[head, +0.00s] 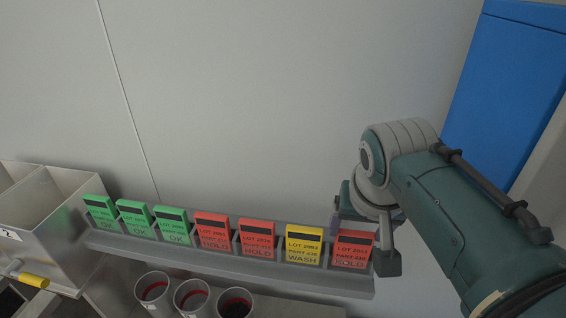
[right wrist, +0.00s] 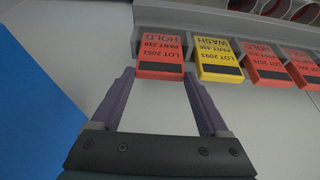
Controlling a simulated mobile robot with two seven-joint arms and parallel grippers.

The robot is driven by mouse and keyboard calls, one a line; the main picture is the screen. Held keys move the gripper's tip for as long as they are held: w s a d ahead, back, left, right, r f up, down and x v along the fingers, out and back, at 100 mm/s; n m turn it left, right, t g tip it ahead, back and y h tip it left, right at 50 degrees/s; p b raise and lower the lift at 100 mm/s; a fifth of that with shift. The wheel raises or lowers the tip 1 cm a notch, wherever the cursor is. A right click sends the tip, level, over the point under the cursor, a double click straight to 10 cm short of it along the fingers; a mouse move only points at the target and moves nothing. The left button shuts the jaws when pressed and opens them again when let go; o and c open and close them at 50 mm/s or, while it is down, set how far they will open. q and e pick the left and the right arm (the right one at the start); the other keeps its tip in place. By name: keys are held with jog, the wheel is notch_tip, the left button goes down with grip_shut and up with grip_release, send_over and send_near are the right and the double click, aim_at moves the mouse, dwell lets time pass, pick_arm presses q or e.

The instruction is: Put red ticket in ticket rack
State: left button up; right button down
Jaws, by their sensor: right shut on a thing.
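The grey ticket rack (head: 230,272) holds a row of green, red and yellow tickets along the wall in the head view. The rightmost red HOLD ticket (head: 351,251) stands at the rack's right end, beside the yellow WASH ticket (head: 303,246). My right gripper (head: 362,232) is at this red ticket, partly hidden by its own wrist. In the right wrist view, my right gripper (right wrist: 159,74) has its two purple fingers shut on the sides of the red ticket (right wrist: 160,52). The ticket's lower edge meets the rack; how deep it sits cannot be told. My left gripper is not in view.
Two more red tickets (head: 257,239) and several green tickets (head: 133,217) stand to the left. Several round cups (head: 192,298) are in front of the rack. A grey bin (head: 60,228) is at left, a blue panel (head: 510,90) at upper right.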

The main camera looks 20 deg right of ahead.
jog(key=shift+f, duration=0.2)
jog(key=shift+f, duration=0.15)
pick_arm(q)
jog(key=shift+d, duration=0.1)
pick_arm(e)
jog(key=shift+c, duration=0.7)
grip_release()
jog(key=shift+r, duration=0.2)
